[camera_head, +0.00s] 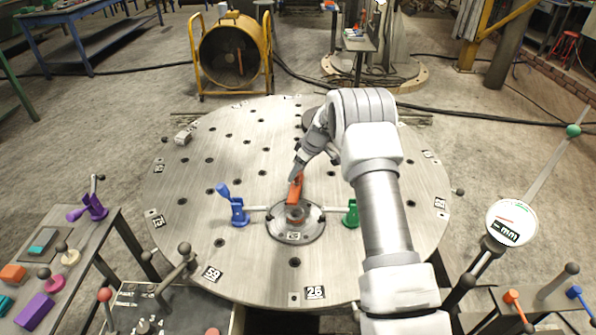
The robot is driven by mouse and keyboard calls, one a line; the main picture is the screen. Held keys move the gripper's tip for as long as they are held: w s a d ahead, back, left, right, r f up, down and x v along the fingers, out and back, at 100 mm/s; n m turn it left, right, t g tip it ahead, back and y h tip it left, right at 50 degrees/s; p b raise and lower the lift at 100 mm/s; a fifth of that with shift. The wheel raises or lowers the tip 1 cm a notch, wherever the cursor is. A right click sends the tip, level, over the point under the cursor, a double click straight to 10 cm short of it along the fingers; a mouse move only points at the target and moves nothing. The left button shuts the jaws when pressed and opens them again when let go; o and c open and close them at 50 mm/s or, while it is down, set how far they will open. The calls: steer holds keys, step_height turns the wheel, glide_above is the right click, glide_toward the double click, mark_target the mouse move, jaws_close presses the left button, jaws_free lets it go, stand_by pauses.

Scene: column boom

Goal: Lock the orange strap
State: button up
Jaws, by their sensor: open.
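The orange strap (295,190) stands at the far side of a small round fixture (283,236) near the front of a large round metal table.
The round table (190,240) has rows of holes and numbered tags, and is mostly bare at the left. A dial gauge (512,222) stands at the right. A side bench (85,240) at the left holds coloured parts. A yellow-framed fan (231,55) stands behind.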

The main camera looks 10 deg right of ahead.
jaws_close()
